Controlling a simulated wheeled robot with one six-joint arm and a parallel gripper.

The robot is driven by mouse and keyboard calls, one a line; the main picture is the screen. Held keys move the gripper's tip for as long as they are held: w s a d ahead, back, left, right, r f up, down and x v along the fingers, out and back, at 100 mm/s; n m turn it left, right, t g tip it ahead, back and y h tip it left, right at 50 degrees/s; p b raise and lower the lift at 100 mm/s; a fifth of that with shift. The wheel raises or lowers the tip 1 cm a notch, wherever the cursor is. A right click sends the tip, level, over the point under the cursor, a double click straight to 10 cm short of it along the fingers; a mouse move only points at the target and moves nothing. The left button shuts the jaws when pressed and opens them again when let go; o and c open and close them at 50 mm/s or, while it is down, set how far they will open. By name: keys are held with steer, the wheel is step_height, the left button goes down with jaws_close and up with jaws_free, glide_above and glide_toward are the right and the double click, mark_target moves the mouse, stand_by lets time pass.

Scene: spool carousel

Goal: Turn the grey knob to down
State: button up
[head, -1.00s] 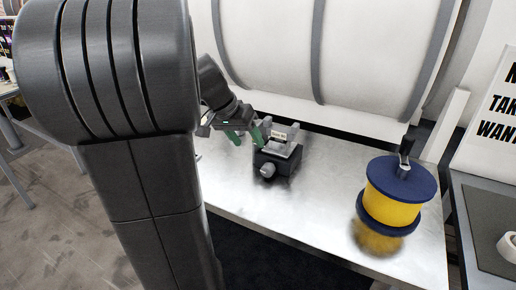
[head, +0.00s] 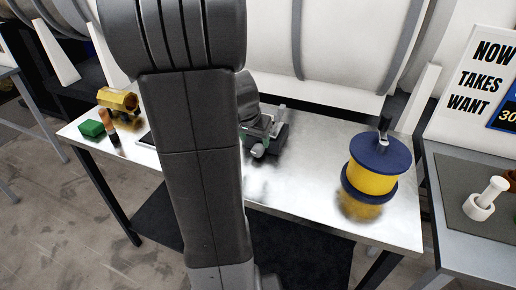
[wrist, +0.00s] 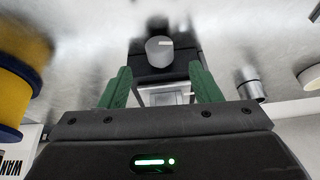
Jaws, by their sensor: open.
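The grey knob (wrist: 160,50) is on the front of a small black box (wrist: 150,74). In the wrist view its white mark points to the picture's right. The fingers do not appear to touch the knob. In the head view the knob (head: 257,150) shows just right of my arm, with the box (head: 281,140) behind it. My arm hides most of the gripper there.
A blue and yellow spool (head: 372,170) stands on the metal table (head: 310,205) to the right. At the left are a green block (head: 92,129) and a yellow piece (head: 118,101). A big white cylinder (head: 340,40) is behind. The table between box and spool is clear.

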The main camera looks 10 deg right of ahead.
mark_target(255, 148)
steer(key=x, duration=0.7)
steer(key=c, duration=1)
steer(key=shift+a+f+g+b, duration=0.1)
steer(key=shift+f+g+b, duration=0.25)
steer(key=shift+b, duration=0.8)
steer(key=h+b, duration=0.1)
steer(key=b, duration=0.2)
steer(key=shift+a+n+g+h, duration=0.1)
steer(key=shift+n+g+h, duration=0.2)
steer(key=shift+g+h, duration=0.1)
steer(key=shift+r+h+b, duration=0.2)
steer(key=shift+h+b, duration=0.15)
steer(key=shift+h, duration=0.05)
